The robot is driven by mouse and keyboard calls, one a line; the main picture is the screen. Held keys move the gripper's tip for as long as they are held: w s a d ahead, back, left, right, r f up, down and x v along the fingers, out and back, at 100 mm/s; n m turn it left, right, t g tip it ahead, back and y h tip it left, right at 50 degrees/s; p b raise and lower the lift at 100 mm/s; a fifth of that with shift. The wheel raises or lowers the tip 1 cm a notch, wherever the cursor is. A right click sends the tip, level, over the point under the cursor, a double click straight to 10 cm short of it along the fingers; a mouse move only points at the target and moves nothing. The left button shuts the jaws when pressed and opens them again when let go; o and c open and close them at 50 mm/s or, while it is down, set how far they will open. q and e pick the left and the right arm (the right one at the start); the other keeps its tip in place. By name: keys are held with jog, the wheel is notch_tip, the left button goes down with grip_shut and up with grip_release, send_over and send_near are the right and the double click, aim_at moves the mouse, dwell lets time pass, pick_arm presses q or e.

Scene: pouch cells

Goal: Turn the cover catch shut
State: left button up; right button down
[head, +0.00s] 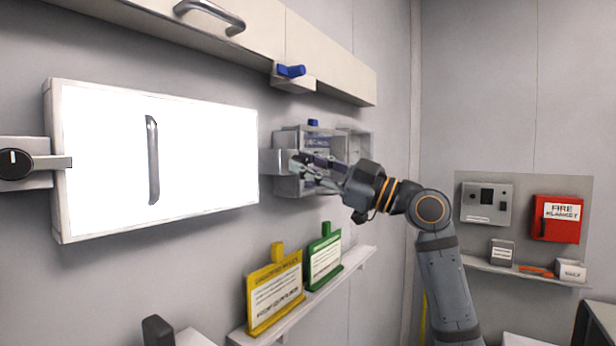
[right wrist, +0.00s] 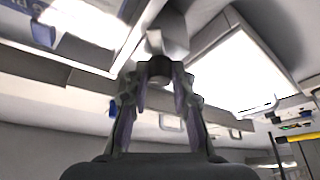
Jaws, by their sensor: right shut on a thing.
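A bright white cover panel (head: 105,160) with an upright grey handle (head: 153,160) is on the wall at the left. At its left edge is a catch with a dark round knob (head: 14,164); its grey lever lies level across the panel's edge. At its right edge is a second grey catch (head: 277,162). My right gripper (head: 303,167) is shut on this catch's knob (right wrist: 160,68), with a finger on each side of it in the right wrist view. The fingers hide much of the knob, and I cannot tell how its lever is turned. My left gripper is not in view.
A clear box (head: 352,142) stands on the wall just behind my right gripper. A cabinet (head: 325,60) with a blue-handled latch (head: 291,71) is above. Yellow (head: 262,318) and green (head: 323,260) sign holders stand on a shelf below. A red fire blanket box (head: 557,219) hangs at right.

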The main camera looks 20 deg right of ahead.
jog(key=n+g, duration=0.1)
jog(key=n, duration=0.1)
jog(key=shift+n, duration=0.3)
jog(key=n+g, duration=0.1)
jog(key=n, duration=0.2)
jog(key=shift+r+g, duration=0.1)
jog(key=shift+g, duration=0.2)
jog(key=shift+d+n+g+h+p, duration=0.15)
jog(key=shift+n+g+p, duration=0.25)
jog(key=shift+n, duration=1.05)
jog(key=shift+a+n+g+h+p, duration=0.1)
jog(key=shift+n+g+h+p, duration=0.3)
jog(key=shift+n, duration=1.05)
jog(key=c, duration=1.1)
grip_release()
jog(key=shift+s+d, duration=0.1)
jog(key=shift+d, duration=0.25)
jog(key=v, duration=1.1)
jog(key=shift+d, duration=0.15)
